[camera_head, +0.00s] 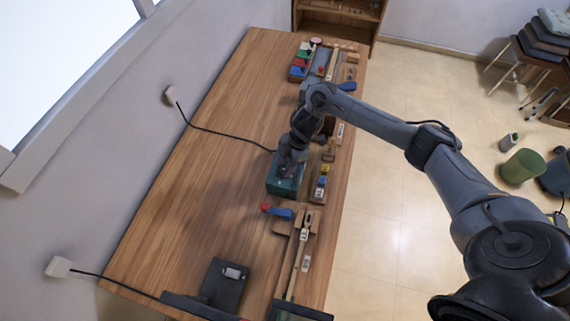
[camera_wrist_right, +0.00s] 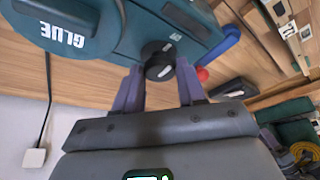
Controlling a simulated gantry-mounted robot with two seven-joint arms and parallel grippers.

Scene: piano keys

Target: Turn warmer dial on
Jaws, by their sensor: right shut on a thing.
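The glue warmer is a teal box (camera_head: 284,188) on the workbench, with a cord running to the wall. In the right wrist view its teal body (camera_wrist_right: 207,27) carries a round pot (camera_wrist_right: 62,22) marked GLUE. A black dial (camera_wrist_right: 157,60) with a white mark sits on its face. My right gripper (camera_wrist_right: 159,68) has its two purple fingers on either side of the dial and is shut on it. In the head view the right gripper (camera_head: 287,165) is at the warmer, and the arm hides part of the box. My left gripper is not in view.
The wooden workbench (camera_head: 190,185) runs along the wall, its left half mostly clear. A blue-handled tool with a red end (camera_head: 278,212) and wooden pieces (camera_head: 298,228) lie nearby. A small rack (camera_head: 320,183) stands right of the warmer. The power cord (camera_head: 215,131) crosses the bench.

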